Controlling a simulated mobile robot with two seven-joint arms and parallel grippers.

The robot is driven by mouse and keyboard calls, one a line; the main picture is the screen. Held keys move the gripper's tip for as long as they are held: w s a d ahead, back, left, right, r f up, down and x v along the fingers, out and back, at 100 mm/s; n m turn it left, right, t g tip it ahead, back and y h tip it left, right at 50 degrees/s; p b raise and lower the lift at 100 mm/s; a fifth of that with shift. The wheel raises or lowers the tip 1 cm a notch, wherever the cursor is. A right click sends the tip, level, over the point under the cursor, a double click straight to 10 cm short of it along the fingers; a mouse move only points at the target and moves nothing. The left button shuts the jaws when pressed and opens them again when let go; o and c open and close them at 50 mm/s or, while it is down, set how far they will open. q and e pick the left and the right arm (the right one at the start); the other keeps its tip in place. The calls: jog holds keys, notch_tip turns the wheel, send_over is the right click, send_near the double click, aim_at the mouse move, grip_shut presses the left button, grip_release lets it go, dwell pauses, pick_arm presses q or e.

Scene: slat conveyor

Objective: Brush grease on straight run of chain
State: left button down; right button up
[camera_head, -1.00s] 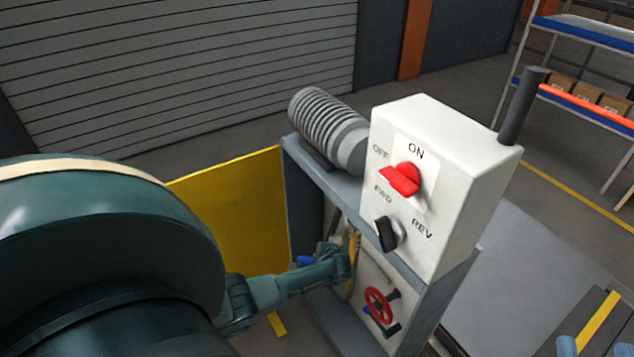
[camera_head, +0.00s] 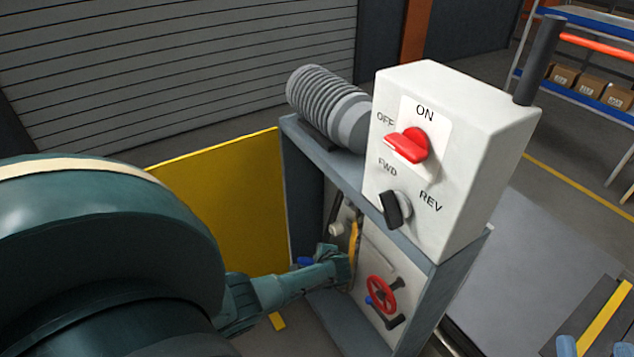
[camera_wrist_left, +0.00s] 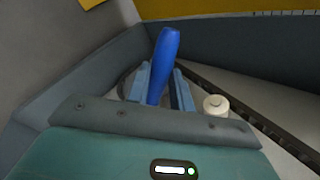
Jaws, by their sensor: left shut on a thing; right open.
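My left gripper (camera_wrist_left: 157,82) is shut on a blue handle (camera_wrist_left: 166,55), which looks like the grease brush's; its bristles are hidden. In the head view my left arm reaches into the open side of the grey drive frame (camera_head: 300,170), and a bit of blue (camera_head: 305,261) shows beside the gripper. Contact between brush and chain cannot be seen. My right gripper (camera_head: 595,347) is open and empty at the bottom right edge, only its fingertips showing.
A white control box (camera_head: 455,150) with a red switch (camera_head: 409,145) and black knob (camera_head: 395,208) sits on the frame beside a ribbed motor (camera_head: 330,105). A red handwheel (camera_head: 381,294) is below. A yellow panel (camera_head: 225,205) stands behind my left arm. A cream roller (camera_wrist_left: 216,106) is near the chain.

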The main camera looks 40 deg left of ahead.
pick_arm(q)
notch_tip(320, 180, down, 10)
jog(key=b, duration=0.9)
jog(key=shift+f+b, duration=0.25)
jog(key=shift+b, duration=0.05)
jog(key=s+p, duration=0.1)
jog(key=s, duration=0.1)
jog(key=s+a+p, duration=0.1)
jog(key=s+p, duration=0.1)
jog(key=s, duration=0.1)
jog(key=shift+s+a+p, duration=0.35)
dwell(0.3)
jog(key=shift+s, duration=0.1)
